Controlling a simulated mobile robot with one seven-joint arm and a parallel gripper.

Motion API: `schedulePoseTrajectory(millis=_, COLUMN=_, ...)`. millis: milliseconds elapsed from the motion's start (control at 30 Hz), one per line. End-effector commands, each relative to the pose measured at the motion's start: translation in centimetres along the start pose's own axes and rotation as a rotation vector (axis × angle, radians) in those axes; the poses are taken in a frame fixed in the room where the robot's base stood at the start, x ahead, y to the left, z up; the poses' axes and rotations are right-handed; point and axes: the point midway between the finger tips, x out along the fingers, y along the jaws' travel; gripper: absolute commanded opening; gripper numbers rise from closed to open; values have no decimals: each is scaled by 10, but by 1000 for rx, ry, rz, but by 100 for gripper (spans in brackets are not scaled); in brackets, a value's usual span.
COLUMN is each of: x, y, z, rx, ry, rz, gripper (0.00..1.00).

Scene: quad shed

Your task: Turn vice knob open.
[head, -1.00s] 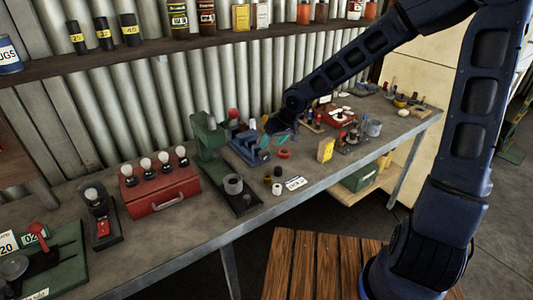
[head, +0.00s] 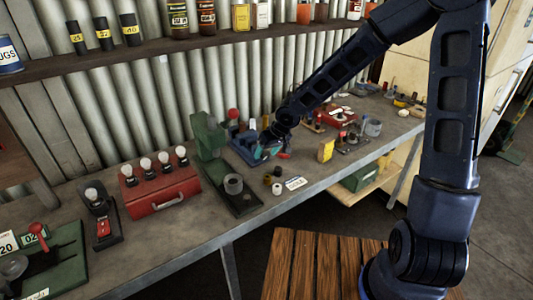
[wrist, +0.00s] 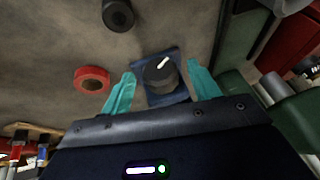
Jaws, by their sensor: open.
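A dark round knob (wrist: 160,76) with a white pointer line sits on a blue base (wrist: 178,96) in the wrist view. The pointer slants up to the right. My gripper (wrist: 161,80) is open, with one teal finger on each side of the knob and visible gaps between. I cannot tell how far the fingertips are above the bench. In the head view the blue vice (head: 247,150) stands on the bench beside the green press, and my gripper (head: 265,151) is low over its right side, hiding the knob.
A red tape ring (wrist: 92,79) and a dark ring (wrist: 118,14) lie near the vice. The green press (head: 208,138) stands close on its left. A red toolbox (head: 160,190) is farther left.

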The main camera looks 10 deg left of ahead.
Motion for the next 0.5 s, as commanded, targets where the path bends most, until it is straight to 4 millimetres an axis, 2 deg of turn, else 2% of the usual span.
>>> schedulePoseTrajectory(millis=500, x=7, y=0, z=0, rx=0, ry=0, rz=0, gripper=61)
